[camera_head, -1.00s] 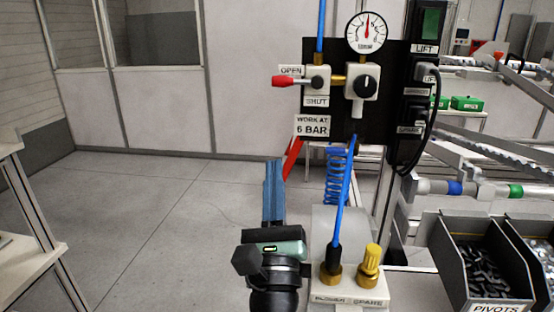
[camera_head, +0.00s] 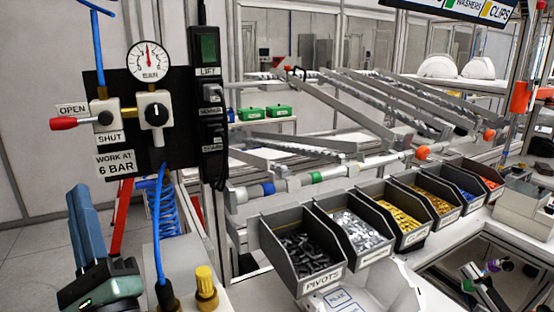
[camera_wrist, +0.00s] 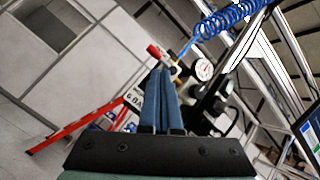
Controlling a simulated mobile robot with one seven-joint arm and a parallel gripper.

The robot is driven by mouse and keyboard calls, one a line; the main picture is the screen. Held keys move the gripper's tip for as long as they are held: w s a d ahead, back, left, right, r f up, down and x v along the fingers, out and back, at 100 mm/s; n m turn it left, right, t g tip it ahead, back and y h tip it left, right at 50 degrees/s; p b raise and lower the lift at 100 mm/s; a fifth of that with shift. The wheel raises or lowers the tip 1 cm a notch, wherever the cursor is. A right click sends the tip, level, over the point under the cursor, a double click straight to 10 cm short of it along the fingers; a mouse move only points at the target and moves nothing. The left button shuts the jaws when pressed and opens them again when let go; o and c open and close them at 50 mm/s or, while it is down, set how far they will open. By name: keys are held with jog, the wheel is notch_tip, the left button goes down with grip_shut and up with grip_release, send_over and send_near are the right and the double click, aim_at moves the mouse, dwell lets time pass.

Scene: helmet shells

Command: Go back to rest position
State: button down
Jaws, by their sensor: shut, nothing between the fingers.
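My gripper (camera_head: 86,222) stands at the lower left of the head view, its two blue fingers pointing up and lying together with nothing between them. In the wrist view the shut fingers (camera_wrist: 161,100) point toward the air panel. The panel (camera_head: 150,140) is black, with a red-handled valve (camera_head: 65,123), a round gauge (camera_head: 150,61) and a black knob (camera_head: 155,115). In the head view my gripper is in front of and below the panel, left of the blue coiled hose (camera_head: 163,209). I cannot tell the exact gap between them.
A row of bins with pivots (camera_head: 303,250), washers and clips stands on the bench at the right. Sloping rails (camera_head: 400,110) lie behind it. White helmet shells (camera_head: 438,67) sit on a shelf at the back. A red ladder (camera_wrist: 75,130) stands behind the panel. Open floor shows at left.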

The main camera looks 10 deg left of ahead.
jog(key=s+d+r+n+t+h, duration=0.2)
jog(key=d+r+n+h, duration=0.3)
jog(key=d, duration=0.4)
jog(key=s+d+r+n+t+h, duration=0.1)
jog(key=d+r+n+t+h, duration=0.3)
jog(key=d+r+n+h, duration=0.2)
jog(key=s+d+r+n+t+h, duration=0.2)
jog(key=d+r+n+h, duration=0.4)
jog(key=d, duration=0.6)
notch_tip(320, 180, up, 2)
jog(key=shift+s+r+n+t, duration=0.25)
jog(key=shift+n+t, duration=0.25)
jog(key=shift+n, duration=0.3)
jog(key=shift+a, duration=0.1)
